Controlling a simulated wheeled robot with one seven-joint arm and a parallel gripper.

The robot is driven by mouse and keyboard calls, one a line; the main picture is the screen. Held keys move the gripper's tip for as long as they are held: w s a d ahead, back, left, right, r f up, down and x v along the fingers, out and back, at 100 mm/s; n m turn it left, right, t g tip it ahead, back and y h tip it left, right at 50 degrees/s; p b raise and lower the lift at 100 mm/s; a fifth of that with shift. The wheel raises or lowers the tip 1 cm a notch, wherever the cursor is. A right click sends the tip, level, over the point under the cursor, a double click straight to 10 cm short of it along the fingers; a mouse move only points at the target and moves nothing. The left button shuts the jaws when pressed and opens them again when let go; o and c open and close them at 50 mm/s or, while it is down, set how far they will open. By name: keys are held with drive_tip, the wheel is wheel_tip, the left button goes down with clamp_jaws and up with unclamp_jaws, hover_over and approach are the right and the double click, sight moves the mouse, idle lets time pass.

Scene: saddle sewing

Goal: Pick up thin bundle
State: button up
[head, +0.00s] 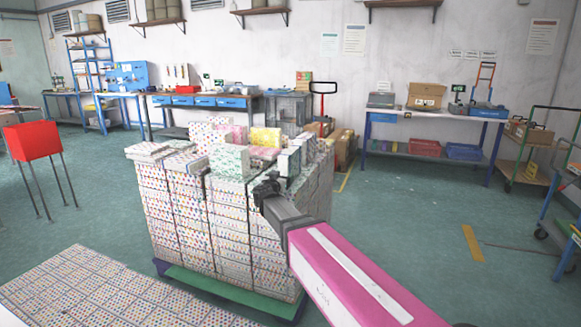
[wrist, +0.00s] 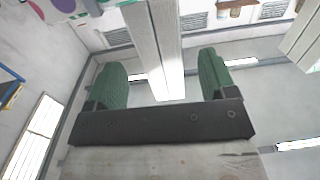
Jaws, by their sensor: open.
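My gripper (head: 268,188) is at the near right side of a tall stack of printed bundles, close to its top layer. In the wrist view my gripper (wrist: 163,80) is open, with its two green finger pads apart. A thin white bundle (wrist: 158,45) stands on edge and reaches down between the pads, with a gap on each side. In the head view a narrow upright bundle (head: 290,161), grey-white, stands just above my gripper; I cannot tell if it is the same one. My arm hides part of the stack's right side.
The stack (head: 175,215) rests on a green pallet (head: 215,286). Upright green (head: 228,161) and yellow (head: 265,138) bundles stand on top. A layer of flat printed sheets (head: 110,292) lies at front left. A red box (head: 32,141) on legs stands left.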

drive_tip(key=shift+f+x, duration=0.2)
drive_tip(key=shift+x, duration=1.35)
drive_tip(key=shift+f+x, duration=0.2)
drive_tip(key=shift+x, duration=1.35)
drive_tip(key=shift+c, duration=0.3)
clamp_jaws()
